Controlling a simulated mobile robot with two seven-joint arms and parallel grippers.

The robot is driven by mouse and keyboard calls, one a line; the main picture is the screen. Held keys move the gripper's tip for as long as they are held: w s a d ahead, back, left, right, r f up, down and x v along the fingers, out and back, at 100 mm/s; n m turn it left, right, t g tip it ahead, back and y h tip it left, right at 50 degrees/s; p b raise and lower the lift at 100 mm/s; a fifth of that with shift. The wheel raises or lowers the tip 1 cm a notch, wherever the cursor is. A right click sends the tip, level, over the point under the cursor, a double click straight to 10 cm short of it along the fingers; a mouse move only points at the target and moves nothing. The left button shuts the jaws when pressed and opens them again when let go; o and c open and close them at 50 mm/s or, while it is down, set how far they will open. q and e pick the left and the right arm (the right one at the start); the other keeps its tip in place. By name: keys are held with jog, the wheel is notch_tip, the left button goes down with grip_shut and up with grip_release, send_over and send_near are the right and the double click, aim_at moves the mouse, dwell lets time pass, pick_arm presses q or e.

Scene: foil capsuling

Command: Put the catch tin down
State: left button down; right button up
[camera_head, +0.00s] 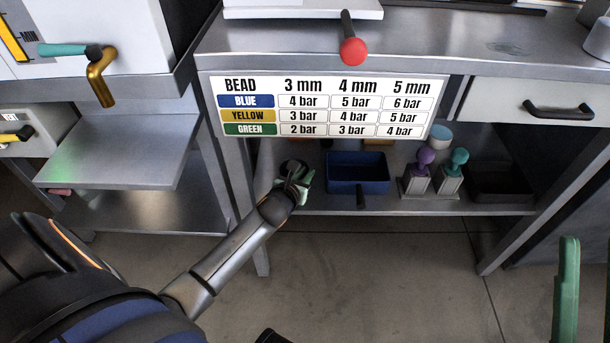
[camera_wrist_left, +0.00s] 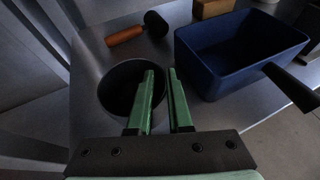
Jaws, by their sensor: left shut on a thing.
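The catch tin looks to be the dark round tin (camera_wrist_left: 116,88), open at the top, on the metal lower shelf (camera_wrist_left: 86,60) in the left wrist view. In the head view it (camera_head: 292,166) shows at the shelf's left end, partly covered by my gripper. My left gripper (camera_wrist_left: 161,74) is shut on the tin's right wall, one green finger inside and one outside. The tin looks upright, at or very near the shelf surface; I cannot tell whether it touches. A green finger, apparently of my right gripper (camera_head: 567,290), shows at the right edge of the head view.
A blue bin (camera_head: 357,172) with a dark handle stands just right of the tin. An orange-handled tool (camera_wrist_left: 126,36) lies behind it. Purple and teal-topped stamps (camera_head: 434,174) and a dark tray (camera_head: 500,182) stand farther right. The bench top with a bead chart (camera_head: 325,107) overhangs the shelf.

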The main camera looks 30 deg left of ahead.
pick_arm(q)
jog(key=c, duration=0.8)
grip_release()
jog(key=p+v, duration=0.5)
jog(key=v, duration=0.6)
jog(key=s+d+r+n+t+h, duration=0.25)
jog(key=d+r+n+h, duration=0.35)
jog(key=r, duration=0.5)
jog(key=s+d+r+n+t+h, duration=0.1)
jog(key=d+r+n+t+h, duration=0.25)
jog(key=d+r+n, duration=0.55)
jog(key=s+d+r+n+t+h, duration=0.1)
jog(key=s+r+n+h, duration=0.2)
jog(key=r, duration=0.6)
jog(key=s+d+r+n+t+h, duration=0.1)
jog(key=s+r+n+h, duration=0.3)
jog(key=s+r, duration=0.4)
notch_tip(320, 180, up, 2)
jog(key=shift+d+r+t+h, duration=0.1)
jog(key=shift+d+t+h, duration=0.3)
jog(key=shift+d+h, duration=0.35)
